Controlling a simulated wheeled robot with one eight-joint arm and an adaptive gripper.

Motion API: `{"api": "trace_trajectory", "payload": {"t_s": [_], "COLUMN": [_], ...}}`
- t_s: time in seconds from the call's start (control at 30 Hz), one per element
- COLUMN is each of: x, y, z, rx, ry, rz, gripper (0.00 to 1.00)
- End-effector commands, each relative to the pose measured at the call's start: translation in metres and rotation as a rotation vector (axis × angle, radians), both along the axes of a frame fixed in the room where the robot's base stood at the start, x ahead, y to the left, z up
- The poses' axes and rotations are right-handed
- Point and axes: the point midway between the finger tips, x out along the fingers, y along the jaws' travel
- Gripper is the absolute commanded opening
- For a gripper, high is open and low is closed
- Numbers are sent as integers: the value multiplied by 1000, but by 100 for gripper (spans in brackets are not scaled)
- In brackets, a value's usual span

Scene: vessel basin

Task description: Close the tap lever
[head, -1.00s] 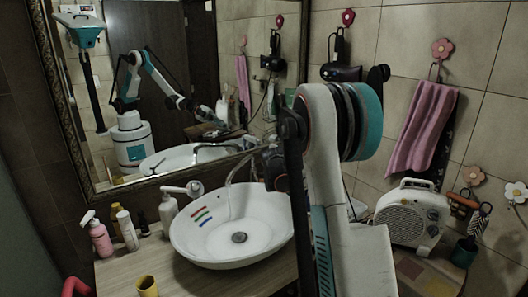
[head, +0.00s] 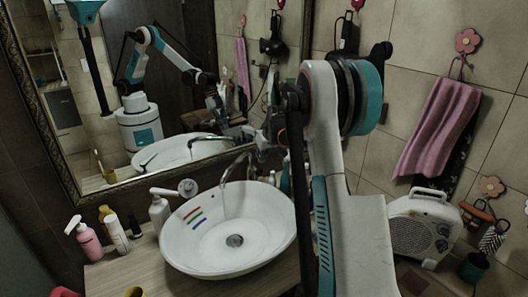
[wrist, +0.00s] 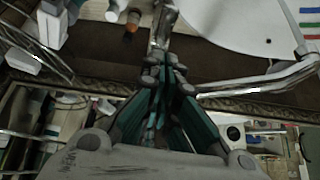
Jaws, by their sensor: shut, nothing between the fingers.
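The chrome tap (head: 236,165) rises behind the white vessel basin (head: 270,240), with a thin stream of water (head: 223,203) falling into it. In the wrist view, the curved spout (wrist: 265,84) runs off to the right. A chrome bar, which looks like the tap lever (wrist: 161,28), stands just past my fingertips. My gripper (wrist: 165,68) is shut and empty, its fingers together at the tap body. Whether they touch the lever I cannot tell. In the head view, my arm hides most of the gripper, and the lever is not clear.
A pink pump bottle (head: 87,240), a white bottle (head: 117,234) and a white dispenser (head: 159,211) stand left of the basin. A framed mirror (head: 170,60) is close behind the tap. A fan heater (head: 425,228) and a pink towel (head: 440,128) are at right.

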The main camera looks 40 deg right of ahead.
Motion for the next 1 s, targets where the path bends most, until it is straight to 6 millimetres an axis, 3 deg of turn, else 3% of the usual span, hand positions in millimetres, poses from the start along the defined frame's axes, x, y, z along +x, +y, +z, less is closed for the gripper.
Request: {"api": "trace_trajectory", "payload": {"t_s": [0.13, 0.4, 1.0], "x": [15, 6, 0], "y": [-3, -1, -1], "z": [-26, -57, -71], "rx": [0, -1, -1], "ry": [0, 0, 0], "rz": [0, -1, -1], "gripper": [0, 0, 0]}}
